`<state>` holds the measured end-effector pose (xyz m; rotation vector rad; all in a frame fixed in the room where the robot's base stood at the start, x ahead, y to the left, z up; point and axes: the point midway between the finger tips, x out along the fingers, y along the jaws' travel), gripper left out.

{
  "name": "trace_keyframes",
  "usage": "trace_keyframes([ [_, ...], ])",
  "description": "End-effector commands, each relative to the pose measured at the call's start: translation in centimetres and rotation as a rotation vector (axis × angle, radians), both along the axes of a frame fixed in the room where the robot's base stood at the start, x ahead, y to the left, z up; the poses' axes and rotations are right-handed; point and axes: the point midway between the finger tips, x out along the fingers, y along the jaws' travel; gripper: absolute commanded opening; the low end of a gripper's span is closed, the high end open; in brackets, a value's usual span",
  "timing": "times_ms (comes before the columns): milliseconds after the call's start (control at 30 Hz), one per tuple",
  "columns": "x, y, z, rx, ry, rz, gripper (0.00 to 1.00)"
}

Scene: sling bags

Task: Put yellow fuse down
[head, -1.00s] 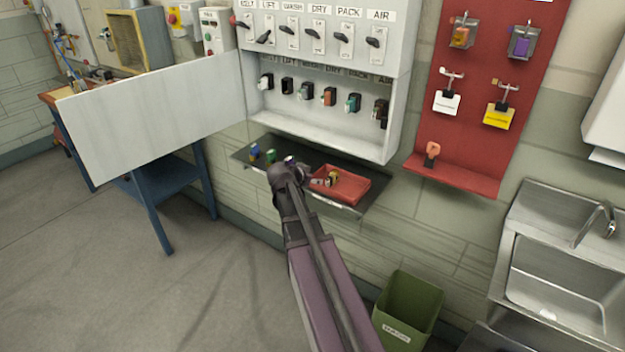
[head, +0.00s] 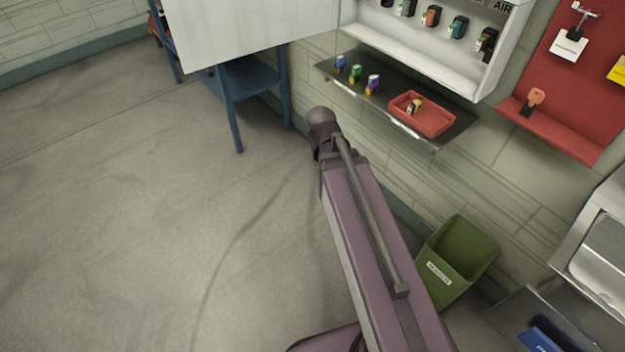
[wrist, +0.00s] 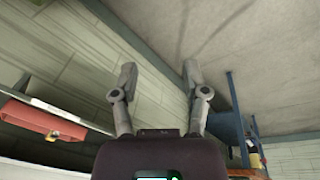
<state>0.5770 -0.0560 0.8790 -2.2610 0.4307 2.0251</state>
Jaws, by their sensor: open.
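The yellow fuse (head: 415,105) is a small yellow-and-dark block. It lies in the red tray (head: 438,125), toward its left end, on the dark shelf under the wall cabinet. In the wrist view, my gripper (wrist: 159,74) is open and its two fingers are spread apart with nothing between them. The fingers point at bare wall and floor, apart from the red tray (wrist: 25,118) at the left edge. A small part of a fuse shows at that tray's rim. In the head view my arm stands below and left of the shelf, and the fingers are hidden.
Blue (head: 340,63), green (head: 355,73) and purple (head: 373,84) fuses stand on the shelf (head: 392,118) left of the tray. A green bin (head: 462,250) stands on the floor at right, near a sink. A blue table (head: 245,78) is at upper left. Open floor lies left.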

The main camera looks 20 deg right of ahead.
Motion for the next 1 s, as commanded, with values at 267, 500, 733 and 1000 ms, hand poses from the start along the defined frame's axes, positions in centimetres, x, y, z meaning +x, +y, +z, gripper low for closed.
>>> trace_keyframes([
  [267, -3.9, 5.4, -0.3, 0.14, 0.106, 0.241, 0.59],
  [500, -4.0, 5.7, -0.3, 0.148, 0.111, 0.256, 0.59],
  [733, -4.0, 5.6, 0.3, 0.146, 0.11, 0.254, 0.59],
  [1000, -4.0, 5.6, 3.0, 0.145, 0.11, 0.254, 0.59],
])
